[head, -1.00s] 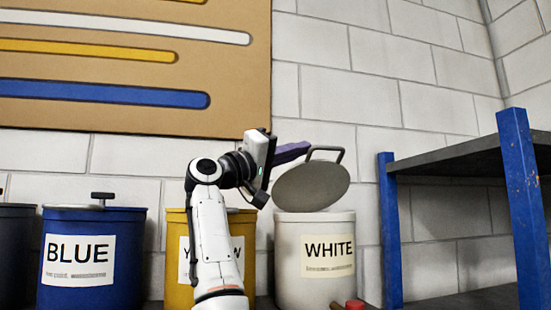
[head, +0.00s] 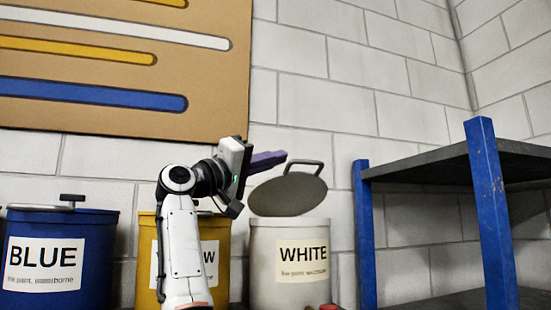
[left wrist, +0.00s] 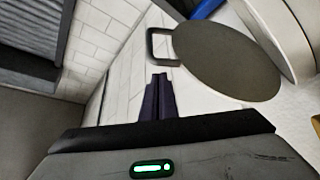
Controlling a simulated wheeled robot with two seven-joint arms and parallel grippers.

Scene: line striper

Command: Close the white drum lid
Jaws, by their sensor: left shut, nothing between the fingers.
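The white drum (head: 262,275) carries a WHITE label (head: 303,262). Its round grey lid (head: 288,197) is partly raised and tilted above the rim, with a dark loop handle (head: 304,165) at its upper edge. My left gripper (head: 284,156) is shut and empty, its dark purple fingers just left of the handle. In the left wrist view the closed fingertips (left wrist: 158,78) point towards the handle (left wrist: 152,46) beside the lid (left wrist: 228,62). I cannot tell whether they touch it. My right gripper is not in view.
A yellow drum (head: 146,235), partly hidden by my left arm, stands left of the white drum, with a blue drum (head: 100,250) further left. A blue-post shelf (head: 365,235) stands on the right. A block wall is behind. A red object (head: 330,307) shows at the bottom edge.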

